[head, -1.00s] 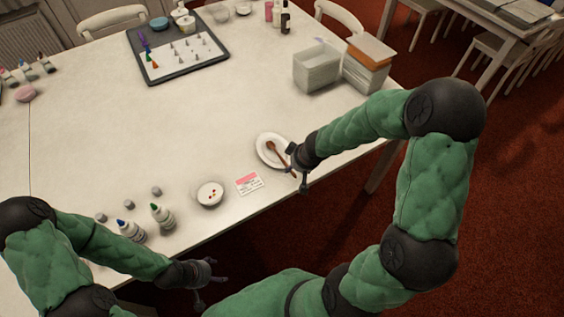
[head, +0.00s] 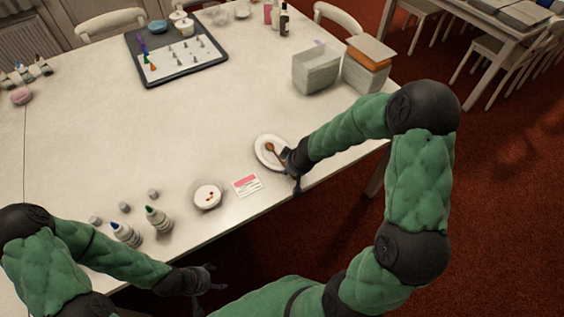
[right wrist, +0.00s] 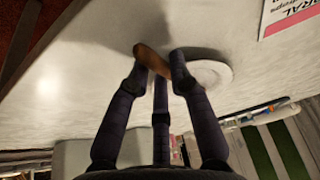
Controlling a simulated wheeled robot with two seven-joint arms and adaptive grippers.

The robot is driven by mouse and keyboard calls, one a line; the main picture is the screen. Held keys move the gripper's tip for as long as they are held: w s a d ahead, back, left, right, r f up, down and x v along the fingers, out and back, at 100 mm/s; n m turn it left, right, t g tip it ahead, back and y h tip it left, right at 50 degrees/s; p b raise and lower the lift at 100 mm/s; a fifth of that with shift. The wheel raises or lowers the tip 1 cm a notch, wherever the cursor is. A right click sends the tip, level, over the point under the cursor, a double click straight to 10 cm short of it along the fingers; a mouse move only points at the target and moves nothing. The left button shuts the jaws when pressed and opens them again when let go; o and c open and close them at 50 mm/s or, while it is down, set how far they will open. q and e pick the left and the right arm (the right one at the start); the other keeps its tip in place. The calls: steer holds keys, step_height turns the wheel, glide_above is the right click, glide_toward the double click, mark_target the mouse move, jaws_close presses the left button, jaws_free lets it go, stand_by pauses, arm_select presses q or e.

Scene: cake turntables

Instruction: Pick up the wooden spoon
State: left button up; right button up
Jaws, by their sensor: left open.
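The wooden spoon (head: 272,150) lies across a small white plate (head: 262,158) near the table's front edge. My right gripper (head: 294,175) is at the plate's right side, over the spoon's near end, and hides part of it. In the right wrist view, a brown piece of the spoon (right wrist: 151,60) shows between the fingertips of my right gripper (right wrist: 160,76), with the plate (right wrist: 212,75) beside it. The fingers are close around the spoon, but I cannot tell whether they grip it. My left gripper (head: 207,282) is open and empty, low in front of the table.
A white bowl (head: 207,195) with red bits and a pink-and-white card (head: 246,185) stand left of the plate. Dropper bottles (head: 158,219) are further left. The table's middle is clear.

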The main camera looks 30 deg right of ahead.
steer(key=shift+r, duration=0.15)
steer(key=shift+r+p, duration=0.55)
steer(key=shift+r, duration=0.05)
step_height(320, 180, up, 2)
steer(key=shift+r+p, duration=0.1)
steer(key=shift+p, duration=0.65)
steer(key=s+a+r+p, duration=0.1)
steer(key=s+a+r, duration=0.8)
steer(key=s, duration=0.1)
steer(key=shift+s+a+r+p, duration=0.2)
steer(key=shift+a+p, duration=0.05)
steer(key=shift+p, duration=0.1)
